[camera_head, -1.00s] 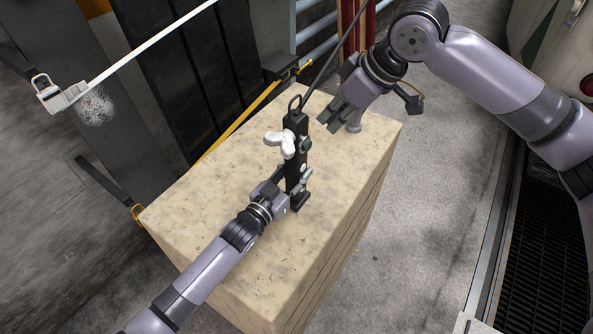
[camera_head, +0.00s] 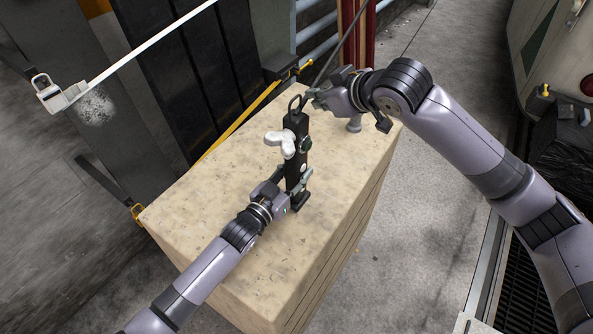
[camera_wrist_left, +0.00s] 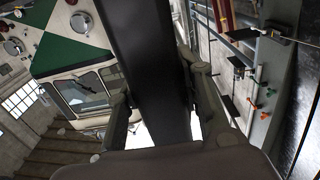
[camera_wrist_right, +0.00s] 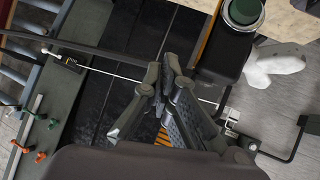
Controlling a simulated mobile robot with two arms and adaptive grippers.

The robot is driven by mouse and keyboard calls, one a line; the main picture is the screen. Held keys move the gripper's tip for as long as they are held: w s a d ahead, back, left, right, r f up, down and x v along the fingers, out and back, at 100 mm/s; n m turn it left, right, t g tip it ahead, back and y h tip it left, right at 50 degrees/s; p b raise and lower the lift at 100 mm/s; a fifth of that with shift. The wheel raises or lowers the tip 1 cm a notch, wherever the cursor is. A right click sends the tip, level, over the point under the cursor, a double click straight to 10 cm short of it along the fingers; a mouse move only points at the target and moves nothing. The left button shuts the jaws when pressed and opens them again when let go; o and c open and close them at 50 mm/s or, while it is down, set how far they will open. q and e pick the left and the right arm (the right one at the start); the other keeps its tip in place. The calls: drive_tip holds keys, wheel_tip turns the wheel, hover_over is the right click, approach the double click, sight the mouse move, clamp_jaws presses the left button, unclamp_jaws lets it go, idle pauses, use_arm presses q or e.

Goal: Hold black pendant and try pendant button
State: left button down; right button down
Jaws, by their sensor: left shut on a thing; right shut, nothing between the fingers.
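The black pendant (camera_head: 294,152) is held upright, slightly tilted, over the beige block. My left gripper (camera_head: 285,192) is shut on its lower part; in the left wrist view, the dark pendant (camera_wrist_left: 150,60) runs between the fingers. My right gripper (camera_head: 314,98) is shut and empty beside the pendant's upper end, to its right. In the right wrist view, the fingertips (camera_wrist_right: 168,72) are together, left of the pendant's black body (camera_wrist_right: 222,58) and apart from it. A green button (camera_wrist_right: 243,12) shows there.
The beige block (camera_head: 225,190) fills the middle. A white lobed object (camera_head: 280,141) shows at the pendant's left. Grey floor (camera_head: 410,235) lies clear at right.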

sight(307, 145)
drive_tip(key=s+d+f+n+t+h, duration=0.2)
drive_tip(key=s+d+f+t, duration=0.7)
drive_tip(key=s+f, duration=0.25)
drive_tip(key=w+a, duration=0.4)
drive_tip(key=a, duration=0.3)
drive_tip(key=shift+r, duration=0.4)
drive_tip(key=shift+w, duration=0.15)
idle(1.0)
drive_tip(key=shift+w+a, duration=0.2)
drive_tip(key=shift+a, duration=0.1)
